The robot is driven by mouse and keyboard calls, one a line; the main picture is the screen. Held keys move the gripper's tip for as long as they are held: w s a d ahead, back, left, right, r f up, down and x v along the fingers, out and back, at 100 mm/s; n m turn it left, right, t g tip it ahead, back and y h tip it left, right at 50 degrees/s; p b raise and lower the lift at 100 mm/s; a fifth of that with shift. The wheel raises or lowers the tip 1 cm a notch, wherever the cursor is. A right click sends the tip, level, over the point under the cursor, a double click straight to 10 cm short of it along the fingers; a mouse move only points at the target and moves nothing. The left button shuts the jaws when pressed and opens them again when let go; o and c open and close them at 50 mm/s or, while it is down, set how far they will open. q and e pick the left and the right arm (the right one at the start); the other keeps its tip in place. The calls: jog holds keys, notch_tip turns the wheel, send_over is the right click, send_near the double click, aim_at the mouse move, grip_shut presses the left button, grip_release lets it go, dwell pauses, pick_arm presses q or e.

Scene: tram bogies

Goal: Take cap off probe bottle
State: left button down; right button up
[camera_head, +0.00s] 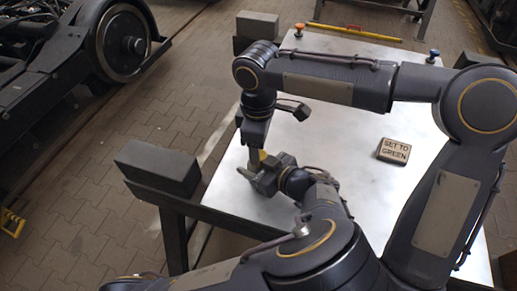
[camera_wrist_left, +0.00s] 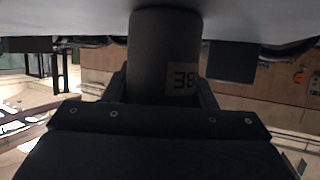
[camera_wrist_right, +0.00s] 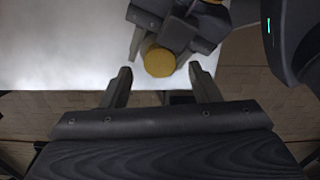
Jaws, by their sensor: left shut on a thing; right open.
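The probe bottle (camera_wrist_left: 160,45) is a dark cylinder with a small tan label, held between the fingers of my left gripper (camera_wrist_left: 165,85) in the left wrist view. Its yellow cap (camera_wrist_right: 159,60) shows from above in the right wrist view, beside the left gripper's dark fingers. My right gripper (camera_wrist_right: 162,80) is open, its fingertips on either side of and apart from the cap in that view. In the head view my left gripper (camera_head: 263,173) is low over the table's left edge, with the right gripper (camera_head: 257,150) pointing down above it. The bottle is mostly hidden there.
A pale metal-topped table (camera_head: 345,205) has much free room. A "SET TO GREEN" plate (camera_head: 393,151) lies right of the grippers. An orange knob (camera_head: 299,30), blue knob (camera_head: 433,56) and yellow bar (camera_head: 355,33) are at the back. A dark block (camera_head: 158,166) stands left.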

jog(key=shift+r, duration=0.6)
jog(key=shift+c, duration=0.5)
jog(key=shift+r, duration=0.1)
notch_tip(320, 180, up, 2)
jog(key=m, duration=0.6)
jog(key=shift+r+m, duration=0.15)
jog(key=shift+m, duration=0.25)
jog(key=m, duration=0.2)
jog(key=shift+r+m, duration=0.3)
jog(key=shift+r, duration=0.1)
jog(key=shift+m, duration=0.3)
jog(key=shift+f, duration=3.9)
